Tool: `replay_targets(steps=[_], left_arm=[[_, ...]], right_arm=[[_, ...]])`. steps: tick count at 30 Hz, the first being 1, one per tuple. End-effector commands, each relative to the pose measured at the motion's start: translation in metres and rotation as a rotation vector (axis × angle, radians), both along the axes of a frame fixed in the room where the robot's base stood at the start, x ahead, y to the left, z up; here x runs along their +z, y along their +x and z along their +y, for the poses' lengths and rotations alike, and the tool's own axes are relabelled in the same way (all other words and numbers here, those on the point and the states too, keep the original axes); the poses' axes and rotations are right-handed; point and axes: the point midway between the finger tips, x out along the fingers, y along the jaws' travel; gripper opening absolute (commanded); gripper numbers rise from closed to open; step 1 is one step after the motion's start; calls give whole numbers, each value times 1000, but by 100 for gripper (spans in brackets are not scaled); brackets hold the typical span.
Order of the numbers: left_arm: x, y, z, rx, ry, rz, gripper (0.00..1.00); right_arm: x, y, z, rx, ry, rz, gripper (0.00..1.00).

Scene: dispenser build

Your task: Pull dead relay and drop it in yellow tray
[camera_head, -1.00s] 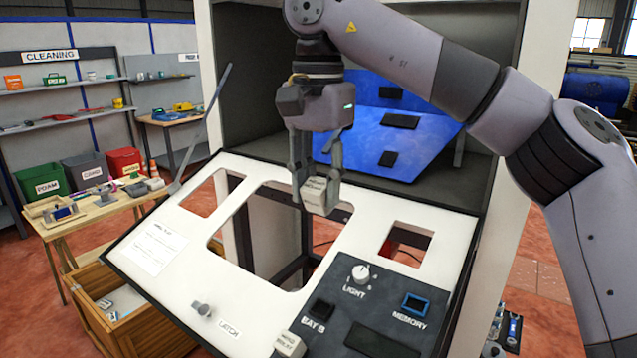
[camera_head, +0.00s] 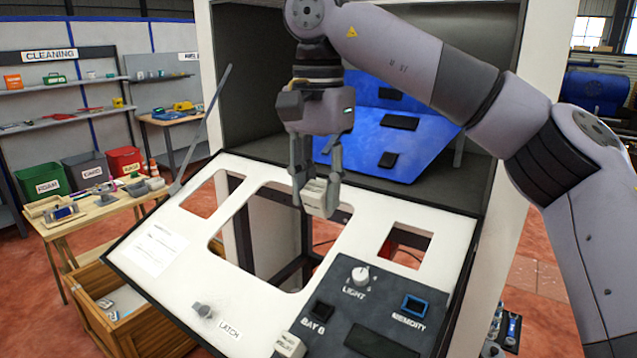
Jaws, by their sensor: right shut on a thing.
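My right gripper (camera_head: 317,185) points down over the white sloped panel, its fingers shut on a small off-white block (camera_head: 317,198). The block looks like a relay; I cannot read any marking on it. It hangs over the upper right part of the large cut-out in the panel (camera_head: 180,215). Another small off-white block (camera_head: 290,345) sits at the panel's lower edge, left of BAY B (camera_head: 320,311). I cannot make out a yellow tray. My left gripper is not in view.
The panel carries a LIGHT knob (camera_head: 360,276), a blue-framed MEMORY socket (camera_head: 414,305) and a LATCH knob (camera_head: 202,310). A wooden table (camera_head: 100,215) with small items stands left, a wooden crate (camera_head: 135,330) below it. Blue boards (camera_head: 400,140) stand behind the gripper.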

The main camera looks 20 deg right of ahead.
Motion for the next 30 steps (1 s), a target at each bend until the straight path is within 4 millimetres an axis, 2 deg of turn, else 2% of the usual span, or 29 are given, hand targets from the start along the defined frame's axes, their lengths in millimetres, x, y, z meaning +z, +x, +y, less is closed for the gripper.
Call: replay_targets(steps=[5, 30], left_arm=[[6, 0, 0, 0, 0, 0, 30], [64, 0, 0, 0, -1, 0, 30]], right_arm=[[6, -1, 1, 0, 1, -1, 0], [62, -14, 19, 1, 0, 0, 0]])
